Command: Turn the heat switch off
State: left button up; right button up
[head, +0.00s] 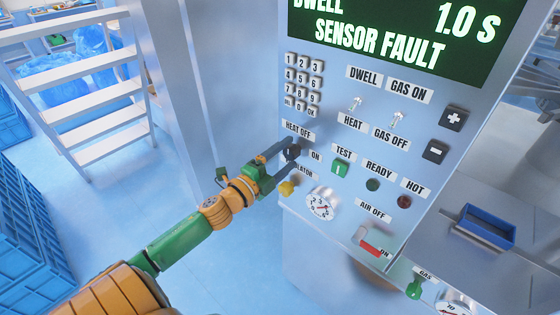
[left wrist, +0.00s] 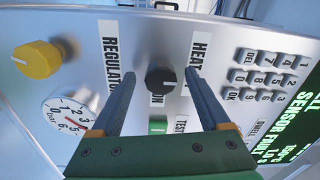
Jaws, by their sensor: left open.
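The heat switch is a black round knob (head: 293,152) on the grey control panel, between the HEAT OFF label (head: 298,131) and the ON label (head: 316,155). In the left wrist view the knob (left wrist: 161,80) shows a short pale mark on its right side. My left gripper (head: 289,155) is open at the panel, with its two fingers on either side of the knob. In the left wrist view the left gripper (left wrist: 160,75) has gaps between both fingers and the knob. One finger partly covers the heat label there. My right gripper is out of view.
A yellow regulator knob (head: 287,188) and a dial gauge (head: 322,202) sit below. A keypad (head: 303,84), toggle switches (head: 355,103) and a green test button (head: 341,167) are nearby. The display (head: 410,35) reads SENSOR FAULT. A blue tray (head: 487,227) stands at right.

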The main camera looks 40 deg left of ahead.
pick_arm(q)
jog(key=s, duration=0.3)
jog(key=s+b, duration=0.1)
jog(key=s, duration=0.2)
jog(key=shift+a, duration=0.2)
jog(key=s+a+f+n+g+y, duration=0.1)
jog(key=a+f+n+g+y, duration=0.15)
jog(key=f, duration=0.45)
jog(key=s+a+f+n+g+y, duration=0.1)
jog(key=a+f+n, duration=0.15)
jog(key=f, duration=0.55)
jog(key=s+d+f+n+g, duration=0.1)
jog(key=s+f+n+g, duration=0.25)
jog(key=f, duration=0.45)
jog(key=s+f+n+g, duration=0.2)
jog(key=s+f, duration=0.3)
jog(key=f, duration=0.3)
jog(key=s+d+f+n+g+h, duration=0.1)
jog(key=s+d+f+n+g, duration=0.1)
jog(key=s+d+f+g, duration=0.2)
jog(key=s+d+f+n+g+h, duration=0.1)
jog(key=s+d+f+g, duration=0.3)
jog(key=s+d+f, duration=0.7)
jog(key=s+n, duration=0.1)
jog(key=s, duration=0.6)
jog(key=shift+f, duration=0.4)
jog(key=shift+d, duration=0.1)
